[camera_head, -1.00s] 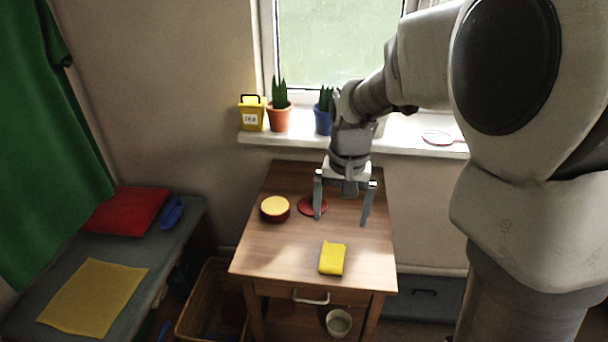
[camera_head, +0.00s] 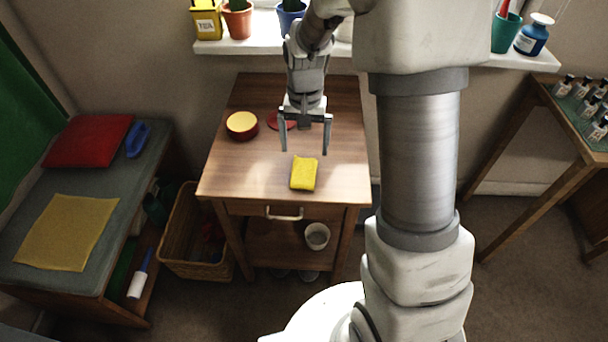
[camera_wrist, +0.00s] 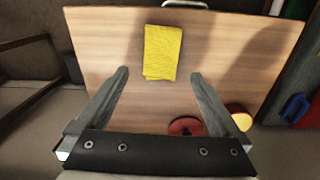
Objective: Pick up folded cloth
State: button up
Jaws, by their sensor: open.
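The folded cloth (camera_head: 304,173) is a small yellow rectangle lying flat near the front edge of the wooden table. It also shows in the wrist view (camera_wrist: 162,52), ahead of the fingers and roughly midway between their lines. My gripper (camera_head: 305,151) is open and empty, with its fingers pointing down above the table, behind the cloth. In the wrist view my gripper (camera_wrist: 163,78) has its two fingers wide apart, with bare tabletop between them. Nothing hides the cloth in either view.
On the table (camera_head: 230,178), a round red tin with a yellow top (camera_head: 242,125) and a red disc (camera_head: 275,121) sit left of and behind my gripper. A flat yellow cloth (camera_head: 66,232) lies on the bench at left. The windowsill (camera_head: 350,48) holds pots behind.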

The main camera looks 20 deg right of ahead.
aim_at(304, 168)
notch_tip(304, 168, down, 8)
jog(key=b, duration=0.3)
jog(key=shift+a+f, duration=0.1)
jog(key=c, duration=1.2)
jog(key=shift+c, duration=0.2)
notch_tip(304, 168, up, 5)
jog(key=shift+f+p, duration=0.1)
jog(key=shift+p, duration=1.05)
jog(key=s+d+r+p, duration=0.2)
jog(key=s+d+r, duration=0.4)
jog(key=s+d, duration=0.1)
jog(key=shift+s+d+r+p, duration=0.15)
jog(key=shift+s+d+p, duration=0.25)
jog(key=shift+s, duration=0.5)
jog(key=o, duration=0.8)
jog(key=c, duration=0.6)
